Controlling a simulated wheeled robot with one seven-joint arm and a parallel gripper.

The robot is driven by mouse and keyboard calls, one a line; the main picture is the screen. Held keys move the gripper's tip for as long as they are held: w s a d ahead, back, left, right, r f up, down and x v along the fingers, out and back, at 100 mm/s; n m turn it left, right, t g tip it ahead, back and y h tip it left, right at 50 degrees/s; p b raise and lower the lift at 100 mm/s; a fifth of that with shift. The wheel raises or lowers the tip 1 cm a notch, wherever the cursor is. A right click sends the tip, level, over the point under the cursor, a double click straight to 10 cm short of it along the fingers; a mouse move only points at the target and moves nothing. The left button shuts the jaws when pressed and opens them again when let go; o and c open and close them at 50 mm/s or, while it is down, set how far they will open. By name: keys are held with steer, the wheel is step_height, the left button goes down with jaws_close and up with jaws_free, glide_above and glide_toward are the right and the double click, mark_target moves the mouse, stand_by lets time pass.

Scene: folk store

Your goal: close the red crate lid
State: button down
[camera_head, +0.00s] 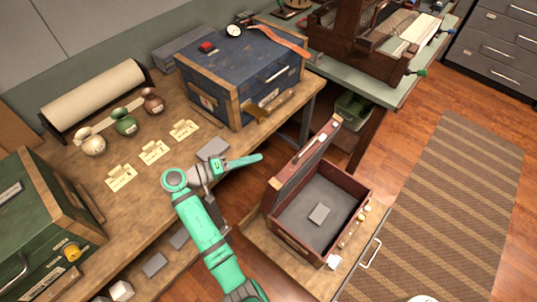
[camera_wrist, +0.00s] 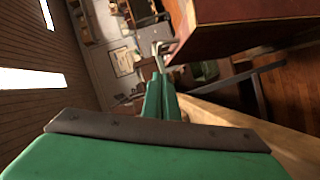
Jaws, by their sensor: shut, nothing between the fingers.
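The red crate (camera_head: 345,181) stands open on a low wooden surface at the lower right of the head view. Its lid (camera_head: 308,156) is raised steeply along the crate's left side. A small grey block (camera_head: 319,214) lies on the crate's grey floor. My gripper (camera_head: 258,158) is shut and empty, its tips pointing right, to the left of the raised lid and seemingly apart from it. In the wrist view, my shut gripper (camera_wrist: 160,65) is beside a large red-brown wooden part (camera_wrist: 245,28); I cannot tell whether this is the lid or crate body.
A wooden bench (camera_head: 150,205) on the left carries a blue crate (camera_head: 235,85), a green crate (camera_head: 35,215), several small vases and labels. A green-topped table (camera_head: 385,95) stands behind. A striped rug (camera_head: 450,190) covers open floor at the right.

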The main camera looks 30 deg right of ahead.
glide_toward(300, 154)
steer(key=w+d, duration=0.2)
steer(key=w, duration=0.1)
steer(key=shift+s+d+f, duration=0.3)
steer(key=shift+s+d, duration=0.15)
steer(key=shift+d, duration=0.1)
steer(key=shift+s+d+f, duration=0.3)
steer(key=shift+s+d, duration=0.1)
steer(key=shift+d, duration=0.15)
steer(key=shift+s+d+f, duration=0.2)
steer(key=shift+s+d, duration=0.1)
